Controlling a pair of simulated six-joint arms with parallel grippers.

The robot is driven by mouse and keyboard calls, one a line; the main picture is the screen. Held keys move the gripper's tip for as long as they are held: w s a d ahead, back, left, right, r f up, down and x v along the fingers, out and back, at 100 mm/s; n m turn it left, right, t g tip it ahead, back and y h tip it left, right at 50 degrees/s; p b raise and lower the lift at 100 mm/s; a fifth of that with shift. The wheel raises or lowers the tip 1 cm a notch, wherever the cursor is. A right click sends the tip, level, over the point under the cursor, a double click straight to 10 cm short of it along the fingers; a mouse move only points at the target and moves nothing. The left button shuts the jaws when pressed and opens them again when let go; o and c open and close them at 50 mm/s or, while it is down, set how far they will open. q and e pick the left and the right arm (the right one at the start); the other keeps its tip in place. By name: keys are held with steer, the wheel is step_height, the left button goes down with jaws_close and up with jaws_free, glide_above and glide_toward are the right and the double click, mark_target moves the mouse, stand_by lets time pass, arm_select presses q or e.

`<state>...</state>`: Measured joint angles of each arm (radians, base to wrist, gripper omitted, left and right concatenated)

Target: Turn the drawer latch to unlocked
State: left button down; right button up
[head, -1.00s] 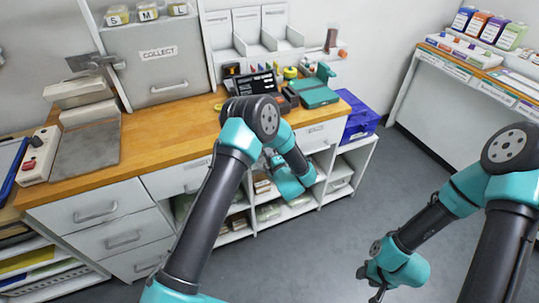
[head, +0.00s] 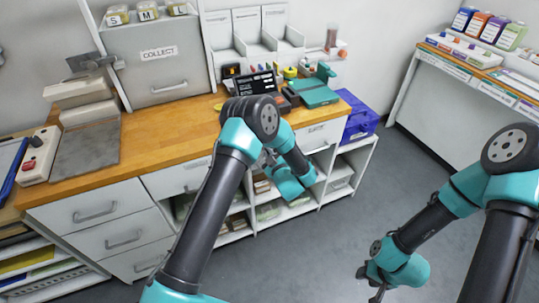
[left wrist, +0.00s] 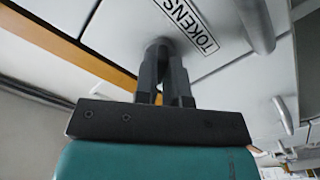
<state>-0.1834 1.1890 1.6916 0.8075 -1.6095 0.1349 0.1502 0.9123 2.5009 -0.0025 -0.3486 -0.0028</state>
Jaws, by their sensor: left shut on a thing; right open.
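The drawer front with the TOKENS label (left wrist: 215,55) fills the upper part of the left wrist view. It also shows in the head view, under the counter at the right (head: 318,133). A small grey round latch (left wrist: 158,44) sits on this front beside the label. My left gripper (left wrist: 162,72) is shut on the latch, its two dark fingers closed around it. The fingers hide much of the latch, so its turned position is hard to tell. In the head view my left arm hides the latch. My right gripper (head: 371,284) is open and empty over the floor at the lower right.
A drawer handle (left wrist: 257,25) lies to the right of the latch in the left wrist view. The wooden counter (head: 180,133) runs above the drawers, with a scanner and teal box (head: 316,94) on it. A blue crate (head: 358,115) stands right of the cabinet. The floor is clear.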

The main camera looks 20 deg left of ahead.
arm_select(q)
steer(key=m, duration=0.6)
steer(key=shift+m, duration=0.4)
steer(key=c, duration=1.2)
jaws_free()
steer(key=shift+s, duration=0.1)
steer(key=v, duration=1.7)
steer(key=shift+s+d, duration=0.1)
